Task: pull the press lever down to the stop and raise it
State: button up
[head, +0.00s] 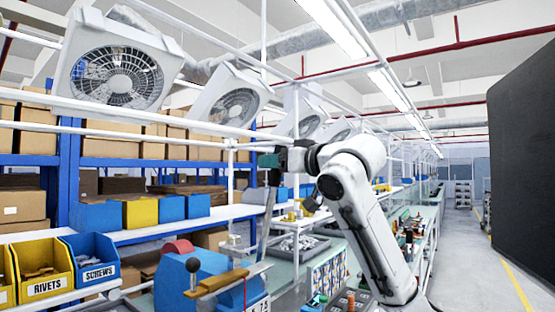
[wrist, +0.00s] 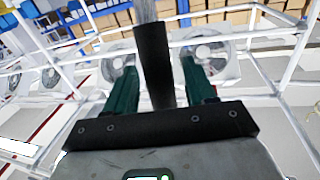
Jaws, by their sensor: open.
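The press lever (head: 264,226) is a grey bar standing nearly upright, leaning slightly, beside a blue machine body (head: 207,274) in the lower left of the head view. In the wrist view its black grip (wrist: 154,65) stands between my two green fingers, with the grey bar above it. My gripper (head: 273,178) is at the lever's upper end, and it also shows in the wrist view (wrist: 159,68). The fingers are open, with gaps showing on both sides of the grip.
Yellow (head: 43,270) and blue (head: 92,260) bins stand at left. A grey tray (head: 297,246) lies behind the lever. White frame rails with fans run overhead. The aisle at right is clear.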

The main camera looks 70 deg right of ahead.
jog(key=shift+w, duration=0.1)
jog(key=shift+c, duration=0.4)
grip_shut()
